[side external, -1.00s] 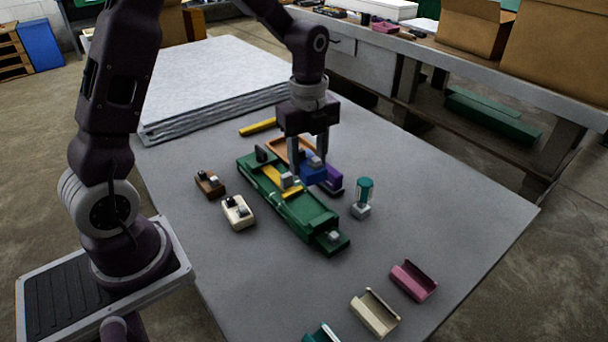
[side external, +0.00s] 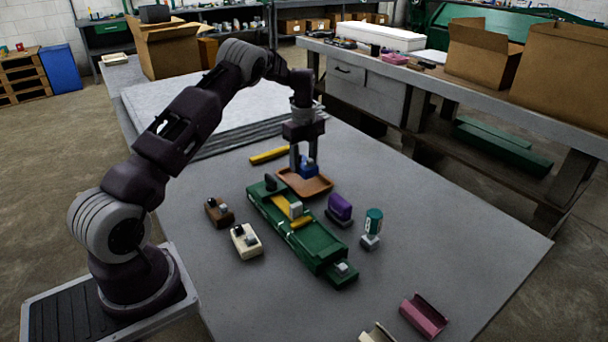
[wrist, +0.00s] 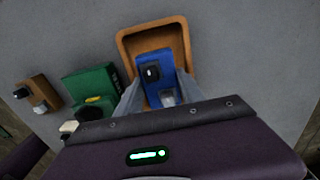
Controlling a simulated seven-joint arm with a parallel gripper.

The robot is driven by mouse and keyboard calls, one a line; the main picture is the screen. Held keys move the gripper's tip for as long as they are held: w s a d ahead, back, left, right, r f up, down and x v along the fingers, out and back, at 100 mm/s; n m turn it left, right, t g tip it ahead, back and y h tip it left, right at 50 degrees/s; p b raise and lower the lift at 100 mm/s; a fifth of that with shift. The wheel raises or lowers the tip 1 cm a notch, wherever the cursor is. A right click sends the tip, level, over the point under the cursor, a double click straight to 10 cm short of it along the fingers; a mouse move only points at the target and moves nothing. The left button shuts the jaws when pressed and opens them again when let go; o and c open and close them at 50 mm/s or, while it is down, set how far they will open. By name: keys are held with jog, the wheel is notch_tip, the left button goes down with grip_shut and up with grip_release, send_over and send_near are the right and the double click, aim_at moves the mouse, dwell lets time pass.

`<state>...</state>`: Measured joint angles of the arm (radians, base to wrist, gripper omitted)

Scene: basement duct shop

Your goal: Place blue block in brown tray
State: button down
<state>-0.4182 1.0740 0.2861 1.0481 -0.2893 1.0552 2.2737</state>
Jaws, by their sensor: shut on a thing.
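The blue block (side external: 308,170) is held between the fingers of my gripper (side external: 304,164). In the wrist view the blue block (wrist: 154,76) shows a black knob and a grey piece on its face. The brown tray (side external: 318,188) lies on the table under the gripper. In the wrist view the tray (wrist: 128,42) frames the far part of the block. The block is over the tray; I cannot tell whether it touches the tray floor.
A long green fixture (side external: 310,243) with yellow parts lies just in front of the tray. A purple block (side external: 340,208) and a teal-topped piece (side external: 373,226) stand to the right. Brown (side external: 219,212) and cream (side external: 246,241) blocks sit left. A yellow bar (side external: 270,156) lies behind.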

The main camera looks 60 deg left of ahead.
jog(key=shift+f, duration=1.95)
jog(key=c, duration=1)
grip_release()
jog(key=shift+f, duration=0.15)
